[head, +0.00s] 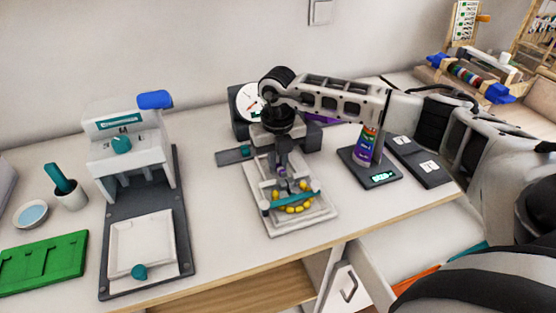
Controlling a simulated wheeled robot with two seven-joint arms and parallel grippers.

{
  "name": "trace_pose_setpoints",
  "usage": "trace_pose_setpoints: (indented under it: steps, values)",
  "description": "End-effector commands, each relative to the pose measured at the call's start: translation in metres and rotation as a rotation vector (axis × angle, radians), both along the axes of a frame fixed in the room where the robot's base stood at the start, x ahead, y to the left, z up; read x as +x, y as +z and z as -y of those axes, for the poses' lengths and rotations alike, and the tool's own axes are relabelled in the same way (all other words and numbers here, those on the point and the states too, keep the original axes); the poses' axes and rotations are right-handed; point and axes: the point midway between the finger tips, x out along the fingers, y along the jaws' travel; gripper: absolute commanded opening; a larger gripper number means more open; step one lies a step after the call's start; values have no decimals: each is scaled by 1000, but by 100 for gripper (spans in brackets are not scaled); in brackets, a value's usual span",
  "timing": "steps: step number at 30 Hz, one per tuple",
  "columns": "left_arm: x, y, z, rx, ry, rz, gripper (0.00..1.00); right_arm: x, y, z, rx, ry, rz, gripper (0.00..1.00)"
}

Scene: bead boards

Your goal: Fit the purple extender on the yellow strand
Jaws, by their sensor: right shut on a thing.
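The yellow strand (302,208) is a curve of yellow beads on a pale square board (318,222). A teal bar (310,194) lies across the board, just behind the front beads. My right gripper (282,172) points down over the back part of this board, behind the yellow beads. It is shut on a small purple piece (282,170), which looks like the purple extender; the fingers hide much of it. I cannot tell whether the piece touches the strand. My left gripper is out of view.
A grey press (120,155) with a white plate stands left, beside a green tray (45,262), a cup (70,196) and a blue-filled dish (32,214). A dial device (248,103) is behind my gripper. A rainbow-labelled can (366,150) stands on a scale (380,179), right. A drawer is open below.

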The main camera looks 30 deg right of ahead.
Motion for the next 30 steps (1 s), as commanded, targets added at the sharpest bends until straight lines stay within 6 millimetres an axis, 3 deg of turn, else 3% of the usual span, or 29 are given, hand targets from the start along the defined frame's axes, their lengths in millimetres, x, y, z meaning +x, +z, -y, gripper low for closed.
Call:
trace_pose_setpoints:
  steps: [1, 28, 29, 30]
  values:
    - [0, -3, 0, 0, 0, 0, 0, -3, -11, 1, -5, 0, -12, 0]
    - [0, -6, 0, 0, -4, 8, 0, -3, -22, 0, -7, 0, -11, 0]
    - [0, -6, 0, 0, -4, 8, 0, -2, -22, 0, -7, 0, -11, 21]
    - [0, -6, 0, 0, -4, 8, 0, -2, -22, 0, -7, 1, -11, 32]
